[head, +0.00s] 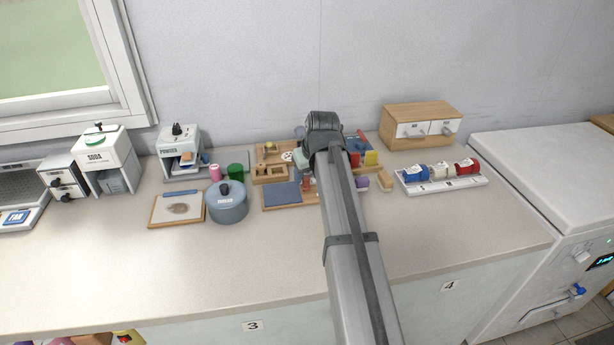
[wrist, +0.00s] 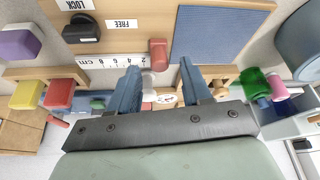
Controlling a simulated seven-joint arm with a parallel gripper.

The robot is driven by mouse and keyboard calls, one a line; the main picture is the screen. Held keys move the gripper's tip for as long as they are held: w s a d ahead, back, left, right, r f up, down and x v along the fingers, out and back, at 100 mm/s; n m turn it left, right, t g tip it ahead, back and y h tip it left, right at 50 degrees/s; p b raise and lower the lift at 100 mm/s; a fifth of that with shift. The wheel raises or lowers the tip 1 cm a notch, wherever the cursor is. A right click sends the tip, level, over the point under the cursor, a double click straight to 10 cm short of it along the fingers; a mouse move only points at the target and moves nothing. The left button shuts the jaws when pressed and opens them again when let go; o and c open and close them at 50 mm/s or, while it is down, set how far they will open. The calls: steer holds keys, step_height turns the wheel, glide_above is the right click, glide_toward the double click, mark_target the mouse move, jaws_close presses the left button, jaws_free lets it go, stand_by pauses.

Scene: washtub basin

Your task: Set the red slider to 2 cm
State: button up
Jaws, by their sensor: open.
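In the wrist view, the red slider (wrist: 158,54) stands on a wooden board (wrist: 140,22), at the right end of a white centimetre scale (wrist: 112,62). The scale's figures are upside down and too small to read its exact setting. My gripper (wrist: 160,78) is open, its two blue-grey fingers apart and empty. The slider shows just beyond the gap between the fingertips; I cannot tell whether they touch it. A black knob (wrist: 84,34) sits between the labels LOCK and FREE.
A blue pad (wrist: 208,35) covers the board's other side. Yellow (wrist: 26,94), red (wrist: 60,94) and purple (wrist: 18,42) blocks stand nearby. A lidded blue pot (head: 227,206) is left of the board and a spool rack (head: 442,186) is to its right. The counter's front is clear.

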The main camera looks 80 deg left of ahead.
steer(key=shift+x, duration=0.8)
jaws_close()
